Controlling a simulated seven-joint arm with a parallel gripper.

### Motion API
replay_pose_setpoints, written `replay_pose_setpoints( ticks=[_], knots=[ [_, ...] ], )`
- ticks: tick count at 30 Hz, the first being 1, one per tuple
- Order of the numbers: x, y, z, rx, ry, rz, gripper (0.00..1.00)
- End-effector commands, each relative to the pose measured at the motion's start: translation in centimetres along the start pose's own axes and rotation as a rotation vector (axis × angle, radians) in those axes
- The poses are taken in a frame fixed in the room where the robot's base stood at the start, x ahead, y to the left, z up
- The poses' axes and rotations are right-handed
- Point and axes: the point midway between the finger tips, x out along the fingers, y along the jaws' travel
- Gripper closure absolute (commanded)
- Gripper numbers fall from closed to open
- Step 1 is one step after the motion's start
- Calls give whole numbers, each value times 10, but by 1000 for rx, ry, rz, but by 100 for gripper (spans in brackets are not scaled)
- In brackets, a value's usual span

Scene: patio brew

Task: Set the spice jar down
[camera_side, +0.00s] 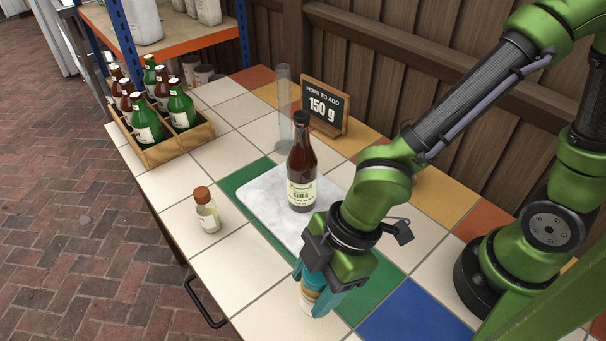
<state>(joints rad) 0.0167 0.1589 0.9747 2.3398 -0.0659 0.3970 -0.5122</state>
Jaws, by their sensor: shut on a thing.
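My gripper (318,287) is at the front of the tiled table, pointing down, with teal fingers. It is shut on the spice jar (308,299), of which a pale side with a brownish label shows between the fingers. Its top is hidden by the gripper. The jar is low over the tiles, in front of the white board; I cannot tell whether its base touches them.
A brown cider bottle (301,165) stands on the white board (262,200). A small jar with a brown lid (207,212) stands left of it. A wooden crate of bottles (165,150), a clear tube (284,110) and a chalkboard sign (325,108) stand farther back. Cream tiles at front left are clear.

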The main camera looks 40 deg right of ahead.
Motion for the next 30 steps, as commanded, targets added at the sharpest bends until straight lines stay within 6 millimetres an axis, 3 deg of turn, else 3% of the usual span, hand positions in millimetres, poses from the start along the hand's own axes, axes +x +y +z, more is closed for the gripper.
replay_pose_setpoints(
  ticks=[15,29,30],
  knots=[
    [40,-1,16,-2,-2,-2,79],
    [45,0,19,1,-1,0,79],
    [44,0,18,1,-1,0,38]
  ],
)
